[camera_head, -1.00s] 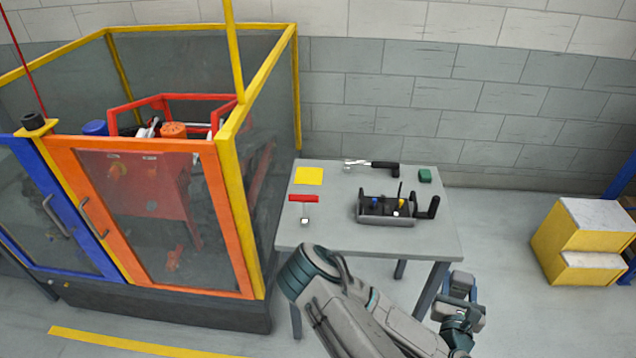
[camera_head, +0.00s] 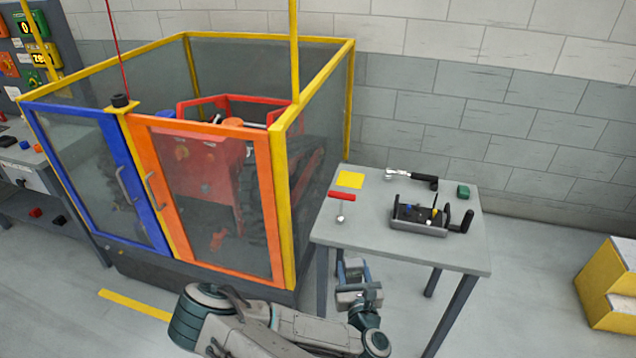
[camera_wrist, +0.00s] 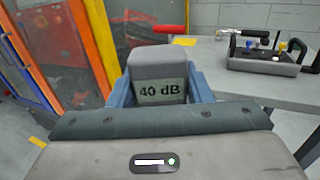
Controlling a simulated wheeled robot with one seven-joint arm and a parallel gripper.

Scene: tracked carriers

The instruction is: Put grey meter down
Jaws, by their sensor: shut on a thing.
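The grey meter (camera_wrist: 158,64) is a grey block with a pale face reading "40 dB". It sits between the blue-grey fingers of my gripper (camera_wrist: 160,80) in the wrist view. In the head view my gripper (camera_head: 358,285) is just in front of the grey table's (camera_head: 400,250) near left edge, low beside its leg. The meter is hard to make out in the head view. It is held clear of the table top, with the table beyond it in the wrist view.
The table's front left area is bare. A caged enclosure (camera_head: 281,200) stands close left; yellow steps (camera_head: 610,295) stand right.

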